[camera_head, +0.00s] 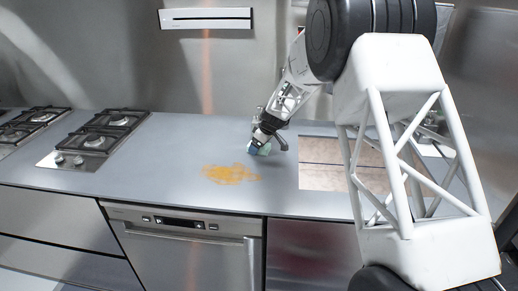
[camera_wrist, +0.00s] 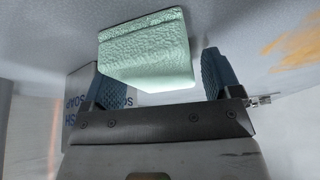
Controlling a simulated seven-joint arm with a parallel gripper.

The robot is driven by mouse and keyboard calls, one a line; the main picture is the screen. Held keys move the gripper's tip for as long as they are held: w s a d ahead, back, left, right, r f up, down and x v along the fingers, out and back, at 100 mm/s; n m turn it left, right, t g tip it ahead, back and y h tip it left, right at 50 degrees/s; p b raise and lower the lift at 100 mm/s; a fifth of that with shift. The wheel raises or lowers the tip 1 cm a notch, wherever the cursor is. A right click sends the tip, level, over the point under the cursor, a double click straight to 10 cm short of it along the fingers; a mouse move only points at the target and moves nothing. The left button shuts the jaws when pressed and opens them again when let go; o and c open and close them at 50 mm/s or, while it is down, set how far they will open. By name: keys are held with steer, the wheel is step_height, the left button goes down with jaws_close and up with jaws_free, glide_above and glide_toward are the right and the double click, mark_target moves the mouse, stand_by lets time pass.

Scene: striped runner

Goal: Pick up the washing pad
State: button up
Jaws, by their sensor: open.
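The washing pad (camera_wrist: 148,52) is a pale green, rough-textured block on the grey counter. In the wrist view it lies at and slightly beyond the fingertips of my gripper (camera_wrist: 163,80). The blue fingers stand apart, one on each side of the pad. The pad hides part of the left finger, and a gap shows by the right finger. I cannot tell whether either finger touches it. In the head view my gripper (camera_head: 262,143) is low over the counter, and a bit of the pad (camera_head: 265,150) shows at its fingers.
A white box with blue SOAP lettering (camera_wrist: 78,98) is close beside the left finger. An orange stain (camera_head: 230,174) lies on the counter (camera_head: 165,150) left of my gripper. A gas hob (camera_head: 98,138) is farther left, and a brownish inset panel (camera_head: 322,176) is to the right.

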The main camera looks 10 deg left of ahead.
stand_by(0.3)
steer(key=c, duration=0.9)
steer(key=shift+r, duration=0.15)
steer(key=shift+r, duration=0.15)
steer(key=s+d, duration=0.4)
steer(key=d, duration=0.6)
steer(key=s+d, duration=0.4)
steer(key=d, duration=0.5)
steer(key=s+d, duration=0.4)
steer(key=d, duration=0.6)
steer(key=shift+s+d, duration=0.15)
steer(key=shift+d, duration=0.15)
